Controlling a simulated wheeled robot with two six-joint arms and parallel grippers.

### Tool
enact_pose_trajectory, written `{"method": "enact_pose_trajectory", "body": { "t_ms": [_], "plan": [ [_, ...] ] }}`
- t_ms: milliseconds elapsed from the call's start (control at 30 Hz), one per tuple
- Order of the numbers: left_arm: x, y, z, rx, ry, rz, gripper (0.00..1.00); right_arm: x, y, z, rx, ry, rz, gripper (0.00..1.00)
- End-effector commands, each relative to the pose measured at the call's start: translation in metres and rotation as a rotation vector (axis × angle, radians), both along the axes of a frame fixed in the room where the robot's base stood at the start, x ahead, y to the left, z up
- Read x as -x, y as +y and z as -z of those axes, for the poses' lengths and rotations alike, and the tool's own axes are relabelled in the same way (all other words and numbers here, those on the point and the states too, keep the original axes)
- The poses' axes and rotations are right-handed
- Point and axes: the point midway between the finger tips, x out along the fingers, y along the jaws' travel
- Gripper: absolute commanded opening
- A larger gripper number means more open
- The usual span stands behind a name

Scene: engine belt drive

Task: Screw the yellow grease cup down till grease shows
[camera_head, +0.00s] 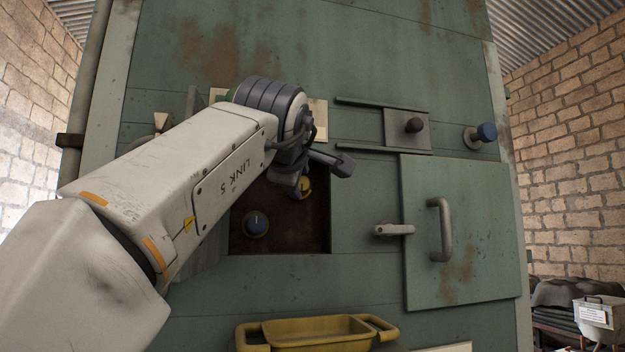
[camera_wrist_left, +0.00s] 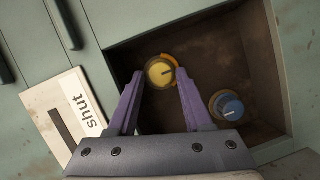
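The yellow grease cup (camera_head: 306,184) sits in a dark, rusty recess in the green panel, partly hidden by my left gripper. In the left wrist view the cup (camera_wrist_left: 160,72) shows a round face with a dark mark pointing right. An orange arc edges its top and right side; I cannot tell whether it is grease. My left gripper (camera_head: 322,172) reaches into the recess opening. In the left wrist view its purple fingers (camera_wrist_left: 160,78) stand open, one on each side of the cup, with a visible gap; whether they reach its depth is unclear. My right gripper is out of view.
A blue knob (camera_head: 256,224) sits low in the same recess and shows in the left wrist view (camera_wrist_left: 229,106). A hinged door (camera_head: 480,230) with a handle stands right. A yellow tray (camera_head: 318,341) is below. A plate marked "shut" (camera_wrist_left: 58,110) lies left.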

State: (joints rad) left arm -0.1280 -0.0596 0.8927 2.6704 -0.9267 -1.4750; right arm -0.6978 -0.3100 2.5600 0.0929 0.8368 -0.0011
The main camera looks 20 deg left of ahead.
Motion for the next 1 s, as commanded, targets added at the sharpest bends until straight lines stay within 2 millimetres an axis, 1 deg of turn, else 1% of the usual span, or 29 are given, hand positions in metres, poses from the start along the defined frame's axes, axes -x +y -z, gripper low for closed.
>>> {"method": "enact_pose_trajectory", "body": {
  "t_ms": [167, 267, 500, 600, 800, 1000],
  "plan": [
    [0.005, -0.001, 0.000, 0.001, 0.000, 0.001, 0.50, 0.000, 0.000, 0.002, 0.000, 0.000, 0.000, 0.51],
    [0.017, -0.005, -0.001, 0.001, -0.003, 0.003, 0.50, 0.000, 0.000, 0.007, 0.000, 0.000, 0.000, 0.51],
    [0.064, -0.018, -0.007, 0.000, -0.003, 0.008, 0.50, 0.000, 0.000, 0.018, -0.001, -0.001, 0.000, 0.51],
    [0.080, -0.022, -0.009, 0.001, -0.003, 0.007, 0.50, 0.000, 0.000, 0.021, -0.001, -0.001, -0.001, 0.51],
    [0.097, -0.026, -0.012, 0.000, -0.001, 0.003, 0.50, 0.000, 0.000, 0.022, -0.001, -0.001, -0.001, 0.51],
    [0.100, -0.025, -0.013, 0.001, 0.000, 0.000, 0.50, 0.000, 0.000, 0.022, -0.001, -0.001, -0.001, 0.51]
  ]
}}
